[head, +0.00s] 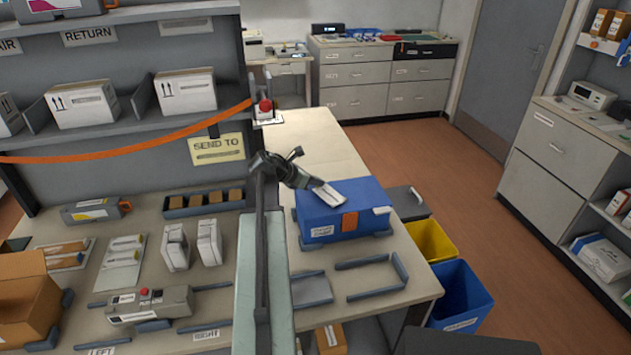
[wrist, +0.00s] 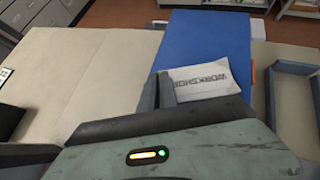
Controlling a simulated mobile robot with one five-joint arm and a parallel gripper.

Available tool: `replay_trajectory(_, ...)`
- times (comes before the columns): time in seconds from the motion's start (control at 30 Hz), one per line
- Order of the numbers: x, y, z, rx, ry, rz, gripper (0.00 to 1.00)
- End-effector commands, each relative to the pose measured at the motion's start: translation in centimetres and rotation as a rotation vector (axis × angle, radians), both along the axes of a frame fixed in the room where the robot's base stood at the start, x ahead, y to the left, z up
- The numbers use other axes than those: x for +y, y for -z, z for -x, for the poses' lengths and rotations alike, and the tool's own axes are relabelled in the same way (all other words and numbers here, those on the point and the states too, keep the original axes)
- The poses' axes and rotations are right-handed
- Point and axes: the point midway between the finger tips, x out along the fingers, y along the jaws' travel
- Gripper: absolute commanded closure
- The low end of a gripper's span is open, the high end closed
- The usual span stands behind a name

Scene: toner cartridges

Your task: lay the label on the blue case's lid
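The blue case (head: 345,213) stands shut on the bench, with an orange latch on its front. Its lid also fills the upper middle of the wrist view (wrist: 205,40). The white label (head: 331,195), printed WORKSHOP, is over the lid's left part in the head view. In the wrist view the label (wrist: 205,82) sticks out to the right from my dark fingers. My gripper (head: 314,184) is above the lid and seems shut on the label's edge; its fingers (wrist: 163,90) look close together. I cannot tell whether the label touches the lid.
Grey corner rails (head: 385,285) lie in front of the case. Yellow (head: 432,240) and blue (head: 460,290) bins stand off the bench's right edge. A red button (head: 265,106) is on the shelf post. The bench behind the case (head: 315,140) is clear.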

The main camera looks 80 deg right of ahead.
Motion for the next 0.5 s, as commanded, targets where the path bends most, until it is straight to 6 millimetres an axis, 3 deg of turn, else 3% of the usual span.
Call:
replay_trajectory(0.33, 0.02, 0.83, -0.06, 0.0, -0.001, 0.0, 1.0)
replay_trajectory(0.43, 0.02, 0.69, -0.08, 0.0, -0.001, 0.0, 0.72)
replay_trajectory(0.5, 0.02, 0.69, -0.09, 0.0, -0.001, 0.0, 0.71)
